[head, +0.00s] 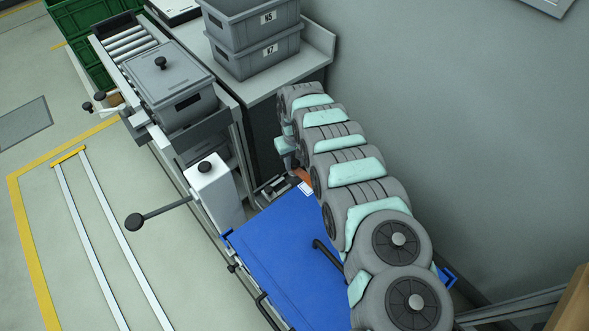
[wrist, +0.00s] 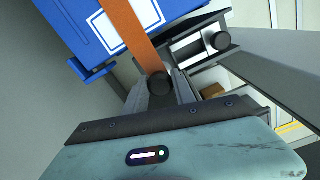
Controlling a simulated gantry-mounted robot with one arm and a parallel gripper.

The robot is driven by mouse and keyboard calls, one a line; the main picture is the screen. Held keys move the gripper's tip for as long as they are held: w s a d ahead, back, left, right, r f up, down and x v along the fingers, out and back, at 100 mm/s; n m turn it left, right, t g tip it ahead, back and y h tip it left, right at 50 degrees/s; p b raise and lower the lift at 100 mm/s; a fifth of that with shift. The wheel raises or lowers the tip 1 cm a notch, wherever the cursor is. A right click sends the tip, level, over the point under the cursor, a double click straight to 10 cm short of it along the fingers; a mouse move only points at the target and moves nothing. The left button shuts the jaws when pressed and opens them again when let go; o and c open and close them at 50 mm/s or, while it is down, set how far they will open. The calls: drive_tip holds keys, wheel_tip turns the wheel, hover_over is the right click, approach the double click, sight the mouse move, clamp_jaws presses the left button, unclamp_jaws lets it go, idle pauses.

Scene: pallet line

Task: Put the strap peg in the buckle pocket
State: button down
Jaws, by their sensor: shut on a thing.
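In the wrist view the dark round end of the strap peg (wrist: 158,84) sits between the two grey fingers of my gripper (wrist: 160,98), which is shut on it. An orange strap (wrist: 133,30) runs from the peg up across the blue load. In the head view a short piece of the orange strap (head: 302,176) shows beside my arm; the peg and fingertips are hidden there. A pale metal bracket with a dark knob (wrist: 197,44) lies right of the peg, apart from it. I cannot tell whether it holds the buckle pocket; no pocket opening is clear.
The blue load (head: 290,250) with a white label lies below my arm. A white post with a black-knobbed lever (head: 216,192) stands to its left. A lidded grey crate (head: 170,85) rests on the roller conveyor, and stacked grey crates (head: 255,50) stand on a bench behind.

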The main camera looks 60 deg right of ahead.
sight(295, 171)
drive_tip(key=shift+f+b, duration=0.75)
drive_tip(key=shift+f, duration=1.15)
drive_tip(key=c, duration=1)
unclamp_jaws()
drive_tip(key=shift+f, duration=0.1)
drive_tip(key=shift+c, duration=0.2)
wheel_tip(295, 171, up, 12)
drive_tip(key=p, duration=0.3)
